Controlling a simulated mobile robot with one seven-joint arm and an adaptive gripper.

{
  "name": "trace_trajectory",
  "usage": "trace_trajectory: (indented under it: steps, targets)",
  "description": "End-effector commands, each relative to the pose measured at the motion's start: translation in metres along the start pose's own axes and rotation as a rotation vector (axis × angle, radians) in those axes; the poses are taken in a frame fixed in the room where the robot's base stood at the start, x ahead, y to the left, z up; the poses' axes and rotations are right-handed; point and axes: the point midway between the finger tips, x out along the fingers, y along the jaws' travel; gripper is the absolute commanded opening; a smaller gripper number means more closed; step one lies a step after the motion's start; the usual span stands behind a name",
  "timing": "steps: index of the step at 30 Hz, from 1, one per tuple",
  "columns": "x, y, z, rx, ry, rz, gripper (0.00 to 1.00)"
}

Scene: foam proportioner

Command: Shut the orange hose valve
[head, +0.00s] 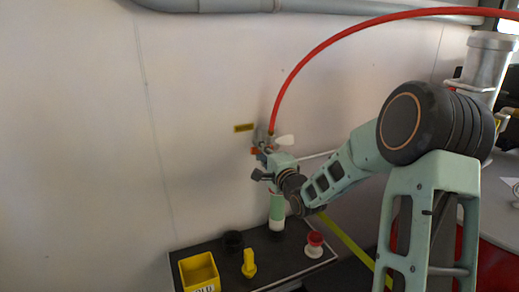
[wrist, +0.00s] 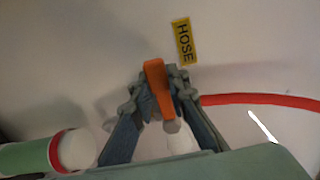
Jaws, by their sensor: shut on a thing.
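The orange hose valve handle (wrist: 158,88) is in the middle of the wrist view, between the fingers of my gripper (wrist: 160,80). The fingers are shut on it, one on each side. In the head view a small bit of the orange handle (head: 255,151) shows at the wall, left of the red hose's lower end. My gripper (head: 266,157) is there too, and its fingers and the valve body are mostly hidden or too small to make out. The yellow HOSE label (wrist: 184,41) is on the wall close to the handle; it also shows in the head view (head: 244,128).
A red hose (head: 330,48) arches up and right from the valve. The wall left is bare.

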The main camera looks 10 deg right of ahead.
Motion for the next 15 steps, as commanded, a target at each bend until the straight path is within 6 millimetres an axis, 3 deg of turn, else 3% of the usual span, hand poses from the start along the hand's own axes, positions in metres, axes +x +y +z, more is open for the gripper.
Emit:
trace_trajectory:
  steps: [11, 12, 15]
  targets:
    - [0.0000, -0.0003, 0.0002, 0.009, 0.000, -0.001, 0.00]
    - [0.0000, -0.0004, 0.0002, 0.009, 0.000, -0.001, 0.16]
    - [0.0001, -0.0004, 0.0002, 0.008, 0.000, -0.001, 0.27]
